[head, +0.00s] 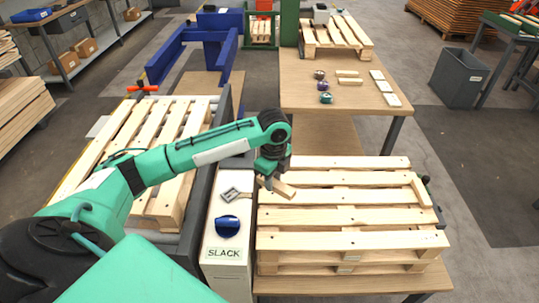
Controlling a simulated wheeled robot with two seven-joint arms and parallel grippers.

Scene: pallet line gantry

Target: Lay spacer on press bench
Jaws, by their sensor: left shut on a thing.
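My left gripper (271,178) is shut on a small pale wooden spacer (284,189), held tilted near the upper left corner of the front right pallet (350,240). Whether the spacer touches the pallet is unclear, and the jaws partly hide it. A long wooden bench (300,97) stands at the back, beside a green upright; a second bench (330,284) carries the front right pallet. No label shows which is the press bench. My right gripper is not in view.
A white panel marked SLACK (223,253) with a blue knob (227,226) stands left of the front pallet. Another pallet (152,125) lies under my left arm. The back bench holds wooden strips (348,77), white strips (384,88) and small round items (325,98), with bare wood between.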

